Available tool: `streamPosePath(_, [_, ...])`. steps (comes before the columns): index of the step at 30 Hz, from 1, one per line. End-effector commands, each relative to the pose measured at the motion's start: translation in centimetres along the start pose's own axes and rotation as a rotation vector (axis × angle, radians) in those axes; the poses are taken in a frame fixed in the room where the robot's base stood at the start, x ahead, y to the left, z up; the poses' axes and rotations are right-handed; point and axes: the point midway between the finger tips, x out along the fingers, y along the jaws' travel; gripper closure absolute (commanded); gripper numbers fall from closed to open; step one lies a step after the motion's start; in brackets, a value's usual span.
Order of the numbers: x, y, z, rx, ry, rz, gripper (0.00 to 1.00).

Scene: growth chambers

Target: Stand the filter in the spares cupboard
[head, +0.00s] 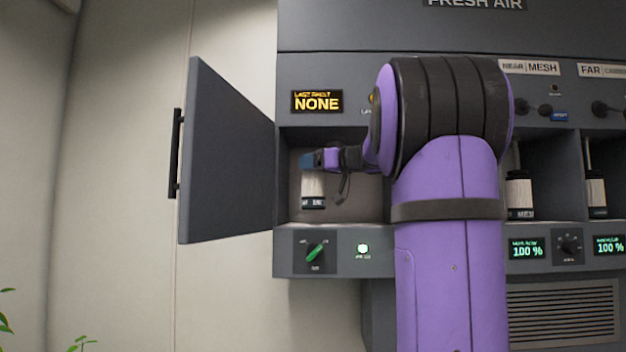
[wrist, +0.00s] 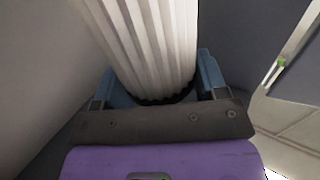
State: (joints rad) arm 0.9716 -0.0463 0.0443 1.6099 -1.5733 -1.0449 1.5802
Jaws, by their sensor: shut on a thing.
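The filter (head: 312,187) is a pale pleated cylinder with a dark labelled band at its lower end. It is upright inside a grey open-fronted compartment (head: 350,211) with its door swung out to the left; no name for this compartment is readable. My gripper (head: 312,161) reaches in from the right and is shut on the filter's upper part. In the wrist view the white pleats of the filter (wrist: 150,40) fill the space between the blue fingertips (wrist: 160,88). Whether the filter's base touches the compartment floor cannot be told.
The dark grey door (head: 222,150) stands open at left. My purple arm hides the compartment's right side. A green knob (head: 316,252) and lit button sit below. Bays at right hold similar canisters (head: 519,193). A display (head: 317,102) above reads NONE.

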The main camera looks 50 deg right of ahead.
Motion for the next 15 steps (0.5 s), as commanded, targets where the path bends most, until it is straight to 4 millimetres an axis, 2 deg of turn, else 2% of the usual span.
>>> streamPosePath(3, [0.8, 0.4, 0.1, 0.000, 0.001, 0.000, 0.81])
streamPosePath(7, [0.9, 0.5, 0.6, 0.000, 0.001, 0.001, 0.81])
streamPosePath(15, [0.9, 0.5, 3.6, 0.001, 0.001, 0.001, 0.81])
